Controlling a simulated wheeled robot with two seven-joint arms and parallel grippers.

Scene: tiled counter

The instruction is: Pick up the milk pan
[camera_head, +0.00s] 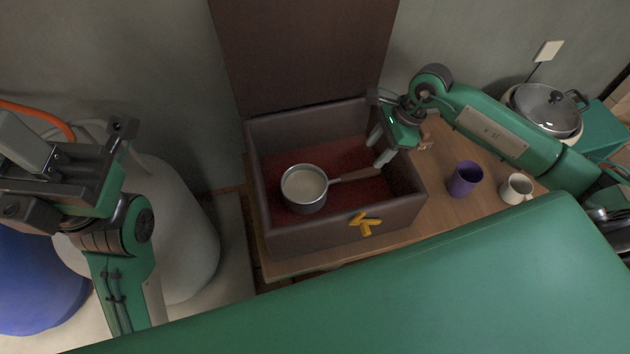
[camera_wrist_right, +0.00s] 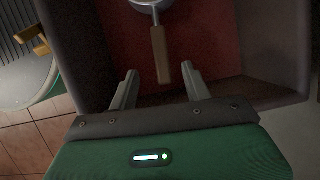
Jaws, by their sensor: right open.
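The milk pan (camera_head: 304,188) is a small grey metal pan with a pale inside and a brown handle. It sits in the open dark brown box (camera_head: 325,236), on its red floor, with its handle pointing right. My right gripper (camera_head: 380,148) is open and empty above the right part of the box, near the handle's end. In the right wrist view the handle (camera_wrist_right: 159,55) points down toward the gap between the open fingers (camera_wrist_right: 160,73), and most of the pan body is cut off. My left gripper (camera_head: 55,165) is at the far left, away from the box; its jaw state is unclear.
The box walls surround the pan, and its lid (camera_head: 305,50) stands upright behind. A yellow fitting (camera_head: 365,223) is on the front wall. A purple cup (camera_head: 465,178) and a white mug (camera_head: 515,189) stand right of the box. A lidded pot (camera_head: 546,108) is farther right.

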